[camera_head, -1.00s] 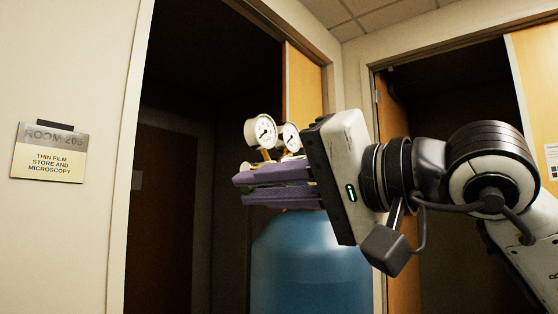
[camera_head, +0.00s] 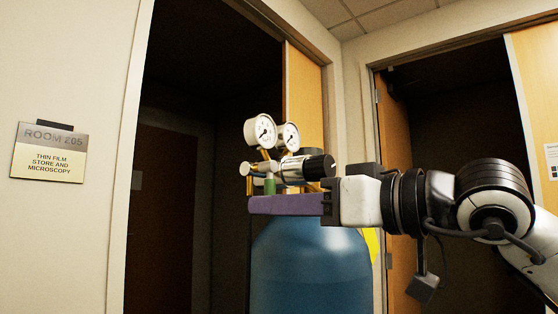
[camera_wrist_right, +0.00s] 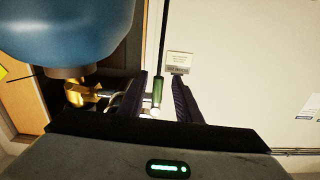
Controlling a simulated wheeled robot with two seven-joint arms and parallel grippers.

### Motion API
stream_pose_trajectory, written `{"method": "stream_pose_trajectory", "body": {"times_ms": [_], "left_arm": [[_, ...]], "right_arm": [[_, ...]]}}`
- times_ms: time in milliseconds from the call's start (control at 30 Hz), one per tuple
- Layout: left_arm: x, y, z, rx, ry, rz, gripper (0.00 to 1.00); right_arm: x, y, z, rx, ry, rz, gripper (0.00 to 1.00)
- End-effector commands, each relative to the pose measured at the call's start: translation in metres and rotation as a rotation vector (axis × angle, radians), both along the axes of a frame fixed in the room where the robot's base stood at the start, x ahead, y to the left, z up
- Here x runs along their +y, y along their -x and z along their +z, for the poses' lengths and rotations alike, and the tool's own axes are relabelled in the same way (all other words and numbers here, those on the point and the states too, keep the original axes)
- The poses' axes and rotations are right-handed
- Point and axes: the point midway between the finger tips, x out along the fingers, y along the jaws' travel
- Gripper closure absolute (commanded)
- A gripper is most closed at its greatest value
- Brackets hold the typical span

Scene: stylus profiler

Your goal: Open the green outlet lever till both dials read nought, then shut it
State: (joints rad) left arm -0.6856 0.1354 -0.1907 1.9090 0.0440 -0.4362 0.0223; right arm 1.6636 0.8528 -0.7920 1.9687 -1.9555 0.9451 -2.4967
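A blue gas cylinder (camera_head: 310,270) carries a brass and grey regulator with two round white dials, the left dial (camera_head: 262,131) and the right dial (camera_head: 288,136). Their needles are too small to read surely. The green lever (camera_head: 269,186) hangs below the regulator's left outlet; it also shows in the right wrist view (camera_wrist_right: 157,90). My right gripper (camera_head: 254,205) has purple fingers level at the lever's lower end. In the wrist view the gripper (camera_wrist_right: 159,80) is open, one finger on each side of the lever, with gaps visible. My left gripper is out of view.
A dark open doorway (camera_head: 215,120) lies behind and left of the cylinder. A wall sign (camera_head: 48,152) hangs at the far left. A second door (camera_head: 393,150) stands behind my right arm. A yellow tag (camera_head: 373,245) is beside the cylinder.

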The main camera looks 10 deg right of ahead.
Motion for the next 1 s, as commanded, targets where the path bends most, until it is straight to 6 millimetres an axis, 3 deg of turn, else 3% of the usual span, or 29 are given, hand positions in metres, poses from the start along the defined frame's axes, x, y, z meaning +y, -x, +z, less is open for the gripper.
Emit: {"method": "stream_pose_trajectory", "body": {"times_ms": [700, 1000], "left_arm": [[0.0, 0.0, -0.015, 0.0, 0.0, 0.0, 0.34], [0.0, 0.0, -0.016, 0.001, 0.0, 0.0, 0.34]], "right_arm": [[-0.04, 0.051, -0.001, -0.001, 0.001, -0.001, 0.69], [-0.043, 0.055, 0.0, 0.001, 0.001, 0.0, 0.69]]}}
